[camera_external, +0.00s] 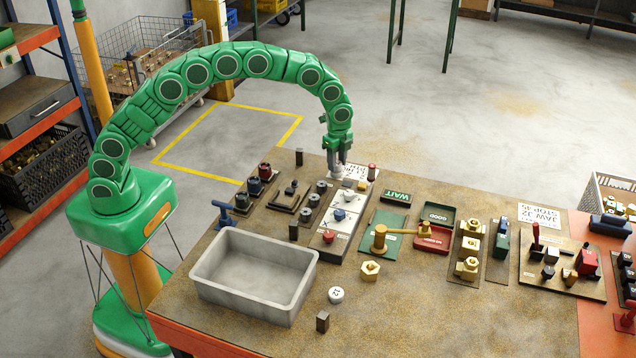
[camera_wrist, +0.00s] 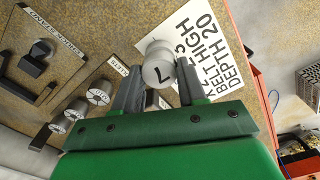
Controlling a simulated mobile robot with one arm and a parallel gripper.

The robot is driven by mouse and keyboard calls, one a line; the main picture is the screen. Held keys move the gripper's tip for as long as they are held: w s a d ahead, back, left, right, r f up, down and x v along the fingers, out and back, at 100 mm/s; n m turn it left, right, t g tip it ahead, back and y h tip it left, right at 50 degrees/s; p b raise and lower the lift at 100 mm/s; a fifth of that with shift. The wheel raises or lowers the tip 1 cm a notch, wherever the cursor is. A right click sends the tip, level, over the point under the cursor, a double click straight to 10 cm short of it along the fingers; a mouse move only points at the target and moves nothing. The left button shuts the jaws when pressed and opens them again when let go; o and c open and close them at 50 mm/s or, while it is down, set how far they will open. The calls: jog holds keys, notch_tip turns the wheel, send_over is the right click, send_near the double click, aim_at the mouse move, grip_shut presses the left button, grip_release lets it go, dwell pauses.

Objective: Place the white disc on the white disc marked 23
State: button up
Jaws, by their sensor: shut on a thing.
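My gripper (camera_external: 339,168) points down over the back of the bench, near the white printed card. In the wrist view its two fingers (camera_wrist: 158,92) are shut on a white disc (camera_wrist: 159,70), which has a dark mark like a 7 on its near face. A second pale rounded end shows just beyond it; I cannot tell if it is a separate piece. Another white disc (camera_external: 336,295) with a dark mark on top stands alone at the front of the bench, right of the grey tub. Its number is too small to read. The held disc is mostly hidden in the external view.
The grey tub (camera_external: 236,302) is empty at front left. Grey cylinders (camera_wrist: 100,92) stand in a row beside my gripper. The bench front around the lone disc is fairly clear.

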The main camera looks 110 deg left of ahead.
jog(key=shift+f, duration=0.3)
jog(key=shift+f, duration=0.1)
jog(key=o, duration=1)
notch_tip(320, 180, up, 12)
jog(key=shift+r, duration=0.1)
